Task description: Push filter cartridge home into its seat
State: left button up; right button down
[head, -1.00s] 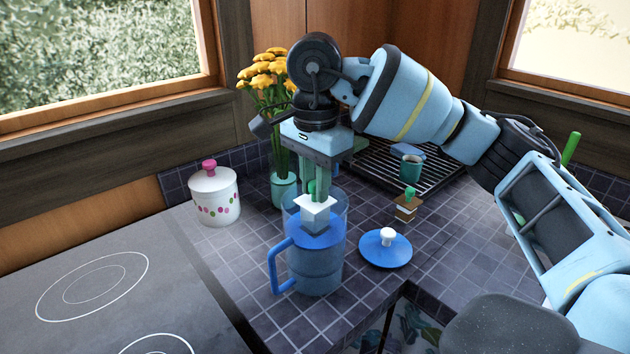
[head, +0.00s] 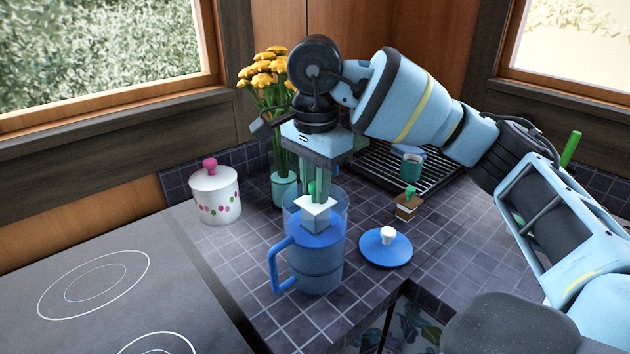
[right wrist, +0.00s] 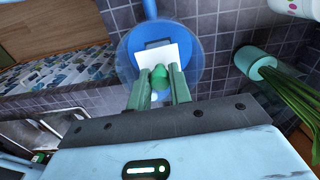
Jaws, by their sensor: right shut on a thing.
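The filter cartridge (head: 316,215) is a white block with a green knob. My right gripper (head: 318,192) points down and is shut on the knob. It holds the cartridge inside the upper part of a clear pitcher with a blue handle (head: 275,265). The blue seat (head: 312,240) lies inside the pitcher, under the cartridge. In the right wrist view, the cartridge (right wrist: 160,56) covers part of the blue seat (right wrist: 146,42), and the green knob sits between the fingers (right wrist: 159,78). I cannot tell how deep the cartridge sits. My left gripper is out of view.
A blue lid with a white knob (head: 386,251) lies right of the pitcher. Behind it stand a brown-and-white cartridge with a green knob (head: 407,209) and a teal mug (head: 411,168) on a rack. A vase of yellow flowers (head: 284,190) and a dotted jar (head: 216,197) stand behind left.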

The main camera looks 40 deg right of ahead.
aim_at(315, 208)
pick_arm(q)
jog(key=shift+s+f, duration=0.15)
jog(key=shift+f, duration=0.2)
pick_arm(e)
jog(key=shift+f, duration=0.7)
